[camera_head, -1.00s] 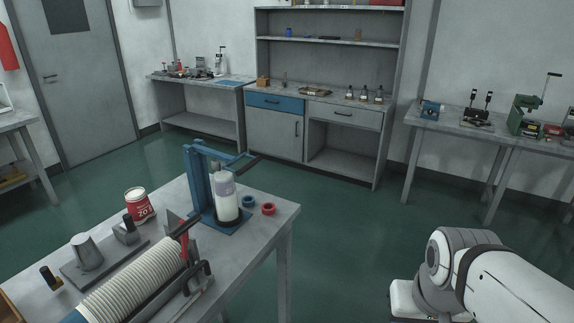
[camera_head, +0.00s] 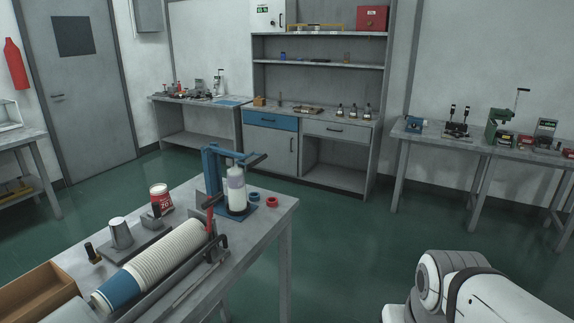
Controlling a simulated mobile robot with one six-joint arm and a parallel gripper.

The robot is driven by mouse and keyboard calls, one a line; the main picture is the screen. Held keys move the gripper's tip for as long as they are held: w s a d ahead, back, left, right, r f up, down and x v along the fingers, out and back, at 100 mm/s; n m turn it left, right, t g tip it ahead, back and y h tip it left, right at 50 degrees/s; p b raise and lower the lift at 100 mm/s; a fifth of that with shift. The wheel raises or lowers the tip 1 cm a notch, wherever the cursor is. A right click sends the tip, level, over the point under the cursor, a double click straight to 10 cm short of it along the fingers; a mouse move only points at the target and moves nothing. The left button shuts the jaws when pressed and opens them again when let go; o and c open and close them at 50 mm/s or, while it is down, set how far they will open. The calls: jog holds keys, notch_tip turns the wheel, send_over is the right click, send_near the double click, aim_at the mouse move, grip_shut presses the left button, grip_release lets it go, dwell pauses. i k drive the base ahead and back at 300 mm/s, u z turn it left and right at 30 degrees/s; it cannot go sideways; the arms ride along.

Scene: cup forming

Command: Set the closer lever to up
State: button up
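The blue closer (camera_head: 211,180) stands at the back right of the near workbench. Its lever (camera_head: 254,161) has a dark grip and sticks out to the right near the top of the frame, roughly level or slightly raised. A white cylinder (camera_head: 236,186) with a pale violet band stands upright under the lever on a dark round base. I cannot tell if the lever touches it. My gripper is not in view; only a white and grey part of my arm shows at the lower right, well apart from the closer.
Green floor (camera_head: 330,250) lies clear to the right.

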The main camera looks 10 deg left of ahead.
aim_at(242, 157)
jog(key=u, duration=0.15)
jog(key=i, duration=0.95)
jog(key=z, duration=0.1)
